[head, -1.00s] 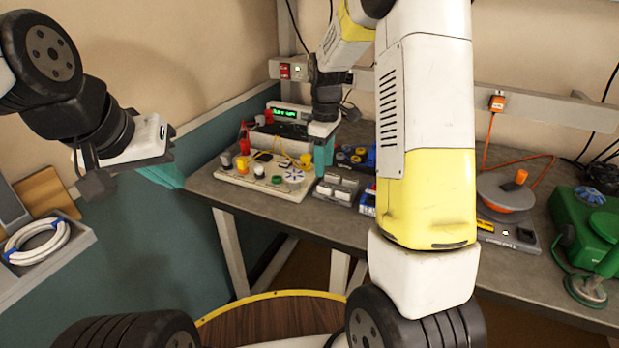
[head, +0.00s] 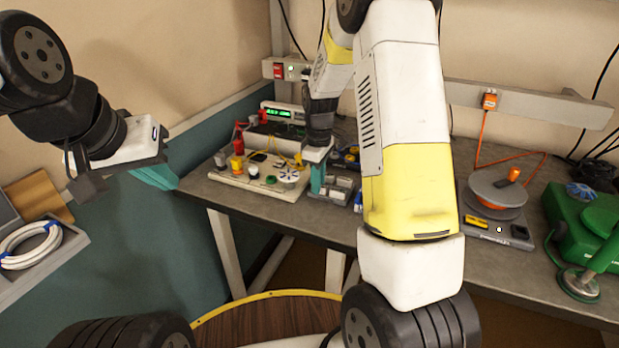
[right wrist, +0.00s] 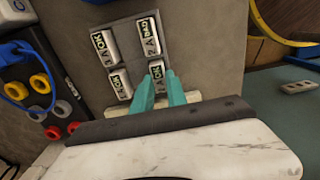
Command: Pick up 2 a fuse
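A grey fuse tray (head: 340,183) stands on the bench. In the right wrist view the tray (right wrist: 135,58) holds several pale fuses with dark labels. The upper right fuse (right wrist: 147,37) seems to read 2 A; the other labels are hard to read. My right gripper (head: 317,184) is low over the tray's left part. In the right wrist view its teal fingers (right wrist: 160,78) are a little apart, at the lower right fuse (right wrist: 156,70), which shows between their tips. Contact cannot be told. My left gripper (head: 155,178) hangs away from the bench; its finger gap is unclear.
A board with knobs and wires (head: 250,175) is left of the tray. Blue parts with coloured sockets (right wrist: 40,95) sit beside it. A spool on a scale-like base (head: 497,195) and a green machine (head: 585,225) stand right. A coiled cable (head: 30,245) lies far left.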

